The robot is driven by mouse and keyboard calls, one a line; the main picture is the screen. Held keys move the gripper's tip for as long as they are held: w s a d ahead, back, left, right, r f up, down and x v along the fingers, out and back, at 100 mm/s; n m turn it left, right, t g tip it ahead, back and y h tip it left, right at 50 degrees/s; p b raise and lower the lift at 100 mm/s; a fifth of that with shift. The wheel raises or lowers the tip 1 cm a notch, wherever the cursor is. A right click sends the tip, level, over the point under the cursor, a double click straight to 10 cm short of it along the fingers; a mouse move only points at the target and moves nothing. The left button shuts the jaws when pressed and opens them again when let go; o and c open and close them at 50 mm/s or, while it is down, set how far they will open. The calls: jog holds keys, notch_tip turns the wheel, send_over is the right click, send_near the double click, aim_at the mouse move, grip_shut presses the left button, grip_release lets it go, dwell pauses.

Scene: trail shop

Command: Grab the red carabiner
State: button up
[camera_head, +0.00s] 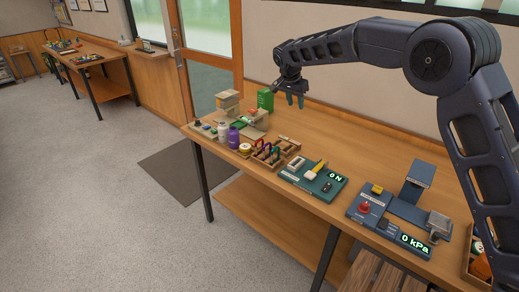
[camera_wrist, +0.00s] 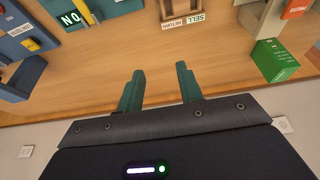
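The red carabiner (camera_head: 258,143) appears as a small reddish loop in a wooden compartment tray (camera_head: 268,158) on the counter, close to green and blue loops; it is too small to make out well. I cannot make it out in the wrist view. My gripper (camera_head: 295,101) is above the back of the counter, behind and to the right of the tray, apart from it. In the wrist view my gripper (camera_wrist: 161,72) shows two green fingers spread apart with nothing between them.
Left of the tray stand a purple bottle (camera_head: 233,137), a white bottle (camera_head: 222,131) and a green box (camera_head: 265,100), also in the wrist view (camera_wrist: 275,60). Right of it are a teal device (camera_head: 312,182) and a blue device reading 0 kPa (camera_head: 410,242). The back counter strip is clear.

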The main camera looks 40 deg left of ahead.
jog(key=s+a+f, duration=0.9)
jog(key=s+a, duration=0.2)
jog(key=s, duration=0.1)
jog(key=x, duration=0.4)
jog(key=shift+w+a+f, duration=0.15)
jog(key=shift+a, duration=0.05)
jog(key=shift+w+d+x, duration=0.1)
jog(key=shift+x, duration=1.4)
jog(key=shift+w+d+x, duration=0.1)
jog(key=shift+w+x, duration=0.05)
jog(key=shift+x, duration=1.4)
grip_shut()
